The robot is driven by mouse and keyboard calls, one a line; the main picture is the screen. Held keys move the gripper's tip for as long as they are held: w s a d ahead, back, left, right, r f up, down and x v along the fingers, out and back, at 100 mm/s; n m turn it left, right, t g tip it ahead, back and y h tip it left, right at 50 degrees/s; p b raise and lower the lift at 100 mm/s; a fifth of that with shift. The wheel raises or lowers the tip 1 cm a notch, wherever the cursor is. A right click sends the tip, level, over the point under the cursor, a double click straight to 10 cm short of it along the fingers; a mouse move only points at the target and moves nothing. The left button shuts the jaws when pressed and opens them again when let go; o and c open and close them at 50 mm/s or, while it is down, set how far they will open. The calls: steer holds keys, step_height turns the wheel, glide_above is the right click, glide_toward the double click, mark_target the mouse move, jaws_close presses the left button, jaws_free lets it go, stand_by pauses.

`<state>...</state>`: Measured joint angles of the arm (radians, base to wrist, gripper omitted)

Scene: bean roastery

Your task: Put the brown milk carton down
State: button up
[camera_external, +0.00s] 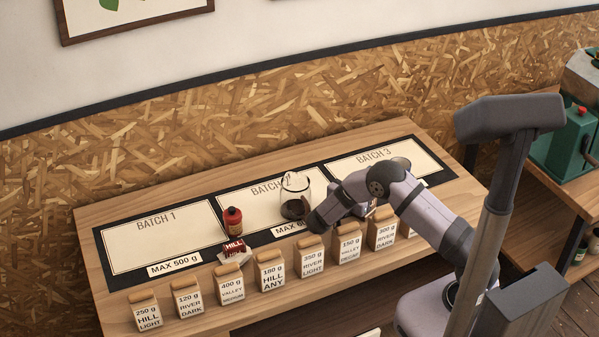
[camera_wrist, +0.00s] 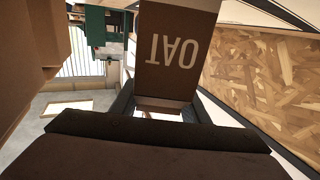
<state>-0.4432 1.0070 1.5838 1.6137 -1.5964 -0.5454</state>
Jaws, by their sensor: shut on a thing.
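The brown carton (camera_wrist: 180,78) fills the upper middle of the wrist view, with OAT printed upside down in pale letters. My gripper (camera_wrist: 160,108) is shut on it, with dark fingers at both sides of its near end. In the external view my gripper (camera_external: 358,207) is over the table at the lower left of the BATCH 3 panel. The carton is mostly or wholly hidden there behind my wrist, so I cannot tell whether it touches the table.
A glass jar (camera_external: 296,200) with dark contents stands just left of my gripper. Several labelled bags (camera_external: 271,278) line the front edge. The BATCH 1 panel (camera_external: 160,238) is mostly bare.

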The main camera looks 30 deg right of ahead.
steer(key=o, duration=1.4)
steer(key=shift+f, duration=0.1)
step_height(320, 180, up, 10)
steer(key=shift+r+b, duration=0.1)
steer(key=shift+b, duration=0.9)
